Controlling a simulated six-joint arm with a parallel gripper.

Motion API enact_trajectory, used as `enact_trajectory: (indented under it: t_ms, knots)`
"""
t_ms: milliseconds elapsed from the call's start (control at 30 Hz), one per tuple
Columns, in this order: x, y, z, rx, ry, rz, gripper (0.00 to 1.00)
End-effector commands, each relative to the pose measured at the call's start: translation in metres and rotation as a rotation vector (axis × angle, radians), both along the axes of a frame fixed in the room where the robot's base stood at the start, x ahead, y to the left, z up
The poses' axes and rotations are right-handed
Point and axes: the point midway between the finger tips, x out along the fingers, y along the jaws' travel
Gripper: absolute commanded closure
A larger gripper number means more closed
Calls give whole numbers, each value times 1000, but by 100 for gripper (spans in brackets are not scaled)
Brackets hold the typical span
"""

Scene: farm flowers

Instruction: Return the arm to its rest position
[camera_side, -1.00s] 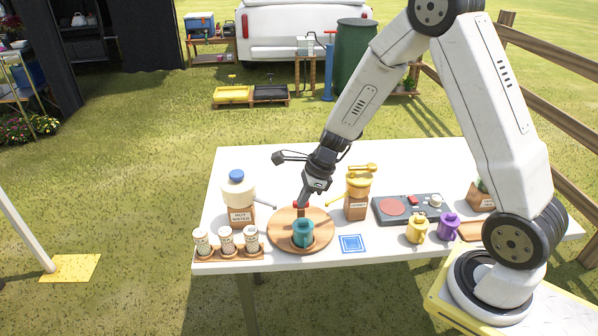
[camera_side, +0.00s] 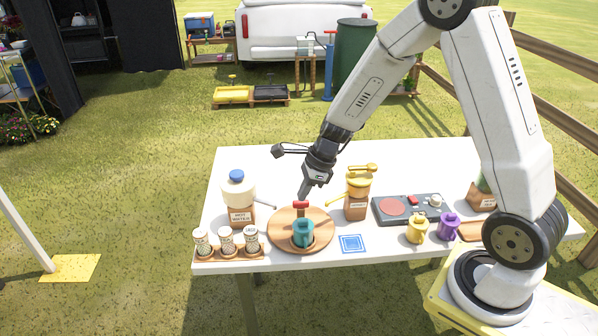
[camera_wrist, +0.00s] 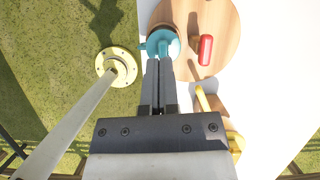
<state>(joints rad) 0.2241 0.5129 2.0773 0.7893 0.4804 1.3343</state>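My gripper (camera_side: 302,196) hangs above the round wooden board (camera_side: 277,222), just above a red-topped piece (camera_side: 301,205) that stands behind a teal mug (camera_side: 303,234). In the wrist view its two dark fingers (camera_wrist: 158,64) lie side by side with only a thin gap and nothing held between them. The fingertips overlap the teal mug (camera_wrist: 162,40) in that view. The red-topped piece (camera_wrist: 205,50) lies to their right, on the wooden board (camera_wrist: 225,30). My arm reaches over the white table (camera_side: 400,165) from the right.
A hot water dispenser (camera_side: 238,192) stands left of the board, behind a rack of shakers (camera_side: 227,242). A yellow-topped dispenser (camera_side: 357,195) stands close right. Farther right are a dark burner unit (camera_side: 390,208), a yellow mug (camera_side: 418,230) and a purple mug (camera_side: 448,226). The table's back is clear.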

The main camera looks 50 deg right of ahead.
Motion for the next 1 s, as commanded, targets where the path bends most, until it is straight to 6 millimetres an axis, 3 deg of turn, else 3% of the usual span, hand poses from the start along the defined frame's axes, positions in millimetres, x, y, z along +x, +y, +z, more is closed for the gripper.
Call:
enact_trajectory:
  t_ms: [267, 1000]
  knots:
    - [-22, 10, 12, -125, -57, 315, 100]
    - [-127, 35, 50, -648, -284, 1945, 100]
